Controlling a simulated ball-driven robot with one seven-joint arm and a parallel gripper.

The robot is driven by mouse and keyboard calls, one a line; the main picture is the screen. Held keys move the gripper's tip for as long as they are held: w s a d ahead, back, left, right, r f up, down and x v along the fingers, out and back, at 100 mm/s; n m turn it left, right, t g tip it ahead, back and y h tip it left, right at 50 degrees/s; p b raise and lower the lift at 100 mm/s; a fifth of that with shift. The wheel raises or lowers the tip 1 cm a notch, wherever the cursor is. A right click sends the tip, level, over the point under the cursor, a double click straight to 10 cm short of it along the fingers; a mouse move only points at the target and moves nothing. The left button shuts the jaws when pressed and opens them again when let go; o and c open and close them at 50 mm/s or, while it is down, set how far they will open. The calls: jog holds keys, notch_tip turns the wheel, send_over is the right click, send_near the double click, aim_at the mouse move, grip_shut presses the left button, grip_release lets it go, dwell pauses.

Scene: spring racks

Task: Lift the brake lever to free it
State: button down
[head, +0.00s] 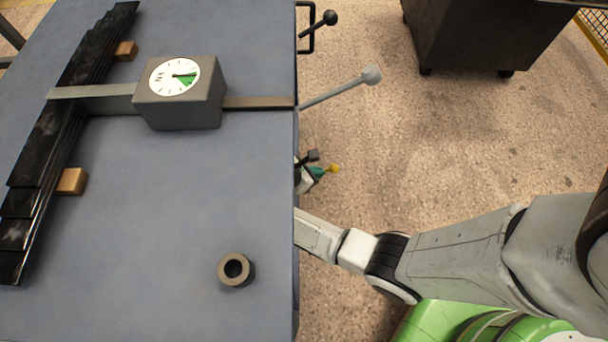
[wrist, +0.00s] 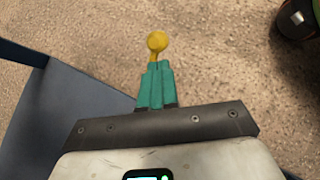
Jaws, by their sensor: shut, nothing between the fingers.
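A lever with a round yellow knob (head: 333,168) sticks out past the right edge of the table, low beside it. In the wrist view the yellow knob (wrist: 157,41) shows just beyond my fingertips, with its short stem running back behind or under them. My gripper (head: 318,172) has teal fingers, closed together with nothing between them. In the wrist view the gripper (wrist: 157,65) lies close to the stem; I cannot tell whether it touches it. The lever's pivot is hidden. No label shows which lever is the brake.
A pale grey lever (head: 345,87) and a black-knobbed lever (head: 329,17) in a frame also jut from the table's right edge. The blue-grey table (head: 150,230) bears a leaf spring (head: 45,155), a gauge box (head: 180,92) and a ring (head: 236,268). A dark cabinet (head: 480,35) stands behind.

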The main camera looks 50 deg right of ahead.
aim_at(332, 170)
jog(key=shift+s+d+f+b, duration=0.25)
jog(key=shift+d+f, duration=0.15)
jog(key=shift+d, duration=0.35)
jog(key=shift+s+d+f+b, duration=0.2)
jog(key=shift+d+f, duration=0.2)
jog(key=shift+d, duration=0.3)
jog(key=shift+s+d+f+p, duration=0.15)
jog(key=shift+s+d+p, duration=0.2)
jog(key=shift+p, duration=0.4)
jog(key=shift+d+f, duration=0.15)
jog(key=shift+f, duration=0.15)
jog(key=shift+r, duration=0.1)
